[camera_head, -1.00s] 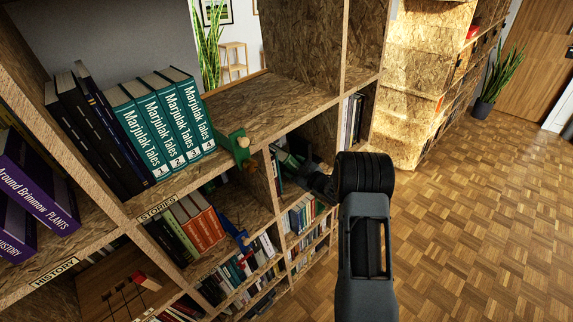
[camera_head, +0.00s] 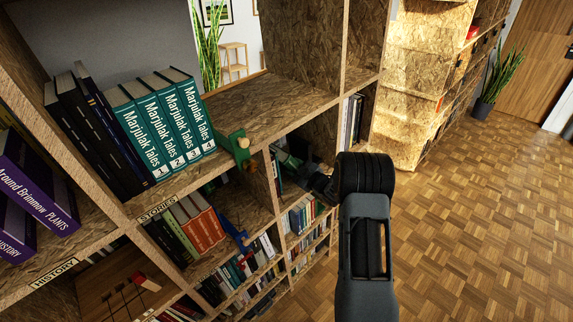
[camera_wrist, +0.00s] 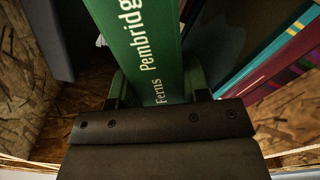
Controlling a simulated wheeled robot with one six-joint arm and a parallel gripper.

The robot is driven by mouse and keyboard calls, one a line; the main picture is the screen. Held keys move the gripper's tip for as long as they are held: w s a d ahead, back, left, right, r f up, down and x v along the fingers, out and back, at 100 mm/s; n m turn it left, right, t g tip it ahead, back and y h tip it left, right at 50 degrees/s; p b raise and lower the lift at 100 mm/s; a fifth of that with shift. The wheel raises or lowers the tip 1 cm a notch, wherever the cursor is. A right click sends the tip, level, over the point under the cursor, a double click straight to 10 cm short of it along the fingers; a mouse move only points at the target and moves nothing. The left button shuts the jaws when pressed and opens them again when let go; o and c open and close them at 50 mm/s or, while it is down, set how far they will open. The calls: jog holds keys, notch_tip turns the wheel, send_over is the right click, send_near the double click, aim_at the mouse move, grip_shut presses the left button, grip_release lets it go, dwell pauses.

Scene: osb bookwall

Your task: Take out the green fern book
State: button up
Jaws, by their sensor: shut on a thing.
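The green fern book (camera_wrist: 140,40) stands between my fingers in the wrist view, with "Pembridg" and "Ferns" readable on its spine. My gripper (camera_wrist: 158,90) is shut on the lower part of that spine, one finger on each side. The rest of the book runs out of the picture at the top. In the head view my gripper (camera_head: 290,163) is a small dark shape at the opening of a shelf compartment right of the green bookend. The book cannot be made out clearly there.
Teal and dark red books (camera_wrist: 272,55) lean to the right of the fern book. Teal Marjulak Tales books (camera_head: 165,122) and a green bookend (camera_head: 236,150) stand on the upper shelf. The parquet floor (camera_head: 470,240) at right is clear.

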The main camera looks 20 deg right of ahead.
jog(key=shift+r, duration=0.1)
jog(key=shift+b+v, duration=0.35)
jog(key=shift+v, duration=1.2)
jog(key=o, duration=1.1)
jog(key=shift+c, duration=0.4)
jog(key=shift+w+a, duration=0.1)
jog(key=shift+b+x, duration=0.45)
jog(key=shift+x, duration=0.45)
